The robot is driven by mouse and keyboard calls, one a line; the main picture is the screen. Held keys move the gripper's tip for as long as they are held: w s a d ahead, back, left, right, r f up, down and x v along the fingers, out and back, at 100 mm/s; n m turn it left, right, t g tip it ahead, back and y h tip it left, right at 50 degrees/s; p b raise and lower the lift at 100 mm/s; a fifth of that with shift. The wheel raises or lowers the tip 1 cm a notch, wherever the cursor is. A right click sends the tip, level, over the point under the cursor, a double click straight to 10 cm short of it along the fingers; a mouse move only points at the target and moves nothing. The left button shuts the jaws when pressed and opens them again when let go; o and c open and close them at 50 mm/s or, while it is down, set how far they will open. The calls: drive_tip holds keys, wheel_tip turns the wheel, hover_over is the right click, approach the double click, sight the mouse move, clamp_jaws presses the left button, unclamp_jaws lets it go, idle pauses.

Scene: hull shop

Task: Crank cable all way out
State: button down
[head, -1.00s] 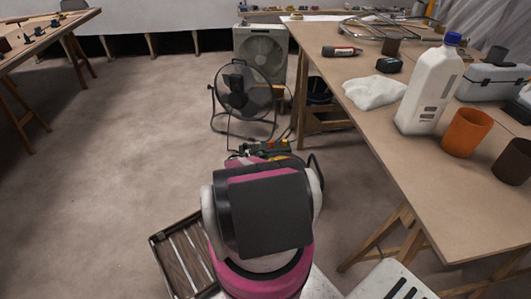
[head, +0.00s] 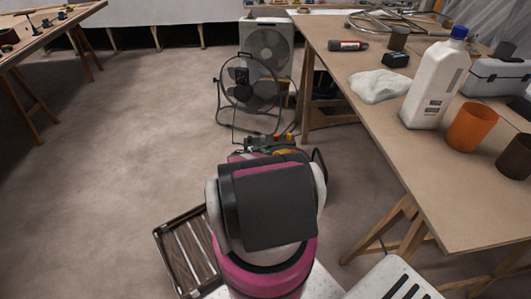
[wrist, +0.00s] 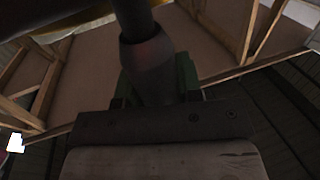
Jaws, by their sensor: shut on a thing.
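In the wrist view a dark, rounded handle (wrist: 150,62) comes down from the top, with a green part (wrist: 187,75) behind it. My gripper (wrist: 157,104) is dim there and shut on the dark handle. A dark bar with screw heads and a pale block fill the bottom of that view. In the head view my pink, black and white arm hides the gripper and most of what it holds. A dark object with orange and red parts (head: 285,142) shows just beyond the arm. I cannot make out the cable's end or how far it is out.
A floor fan (head: 250,85) stands ahead, with a box fan (head: 266,48) behind it. A workbench (head: 400,130) on the right holds a white bottle (head: 435,85) and an orange cup (head: 472,127). A slatted crate (head: 160,232) lies left of my arm.

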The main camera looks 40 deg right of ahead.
drive_tip(key=c, duration=0.8)
unclamp_jaws()
drive_tip(key=shift+a, duration=0.1)
drive_tip(key=v, duration=1)
drive_tip(key=shift+a, duration=0.35)
